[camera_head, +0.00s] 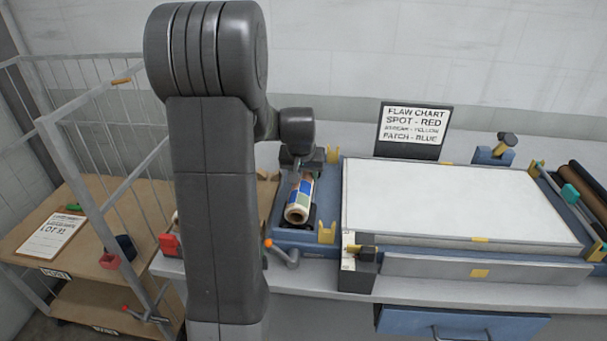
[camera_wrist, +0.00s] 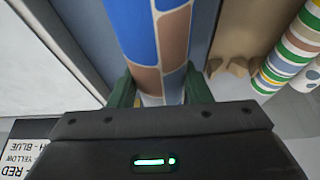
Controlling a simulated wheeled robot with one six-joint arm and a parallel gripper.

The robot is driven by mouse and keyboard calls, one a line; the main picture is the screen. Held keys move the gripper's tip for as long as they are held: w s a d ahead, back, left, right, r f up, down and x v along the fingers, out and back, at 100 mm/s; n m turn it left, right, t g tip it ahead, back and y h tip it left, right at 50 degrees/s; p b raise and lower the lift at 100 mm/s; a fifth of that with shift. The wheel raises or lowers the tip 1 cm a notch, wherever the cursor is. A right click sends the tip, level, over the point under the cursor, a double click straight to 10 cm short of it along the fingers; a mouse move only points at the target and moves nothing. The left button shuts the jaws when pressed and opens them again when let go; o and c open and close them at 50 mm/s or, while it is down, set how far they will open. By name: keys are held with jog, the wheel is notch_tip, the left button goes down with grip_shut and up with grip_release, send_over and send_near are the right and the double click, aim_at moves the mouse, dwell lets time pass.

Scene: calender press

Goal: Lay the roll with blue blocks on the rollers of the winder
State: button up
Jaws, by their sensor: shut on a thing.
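The roll with blue blocks (camera_head: 301,198) also has brown blocks on a pale ground in the wrist view (camera_wrist: 172,45). My gripper (camera_wrist: 161,92) is shut on it, with a dark green finger on each side. In the head view the roll lies lengthwise over the blue frame (camera_head: 294,238) at the left end of the press, between yellow brackets (camera_head: 326,233). I cannot tell whether it touches anything beneath. My arm hides part of this area. Dark and brown rollers (camera_head: 588,190) show at the press's right end; which end is the winder is not marked.
A striped roll (camera_wrist: 293,48) stands beside a tan notched holder (camera_wrist: 235,66) in the wrist view. The white press bed (camera_head: 450,203) is clear. A flaw chart sign (camera_head: 413,130) stands behind it. A wire cage cart (camera_head: 75,225) with a clipboard (camera_head: 52,236) is at left.

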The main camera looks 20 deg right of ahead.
jog(key=shift+f+b, duration=0.35)
jog(key=shift+f, duration=0.1)
jog(key=o, duration=1.3)
jog(key=b+v, duration=0.1)
jog(key=v, duration=1.3)
jog(key=shift+d+f, duration=0.1)
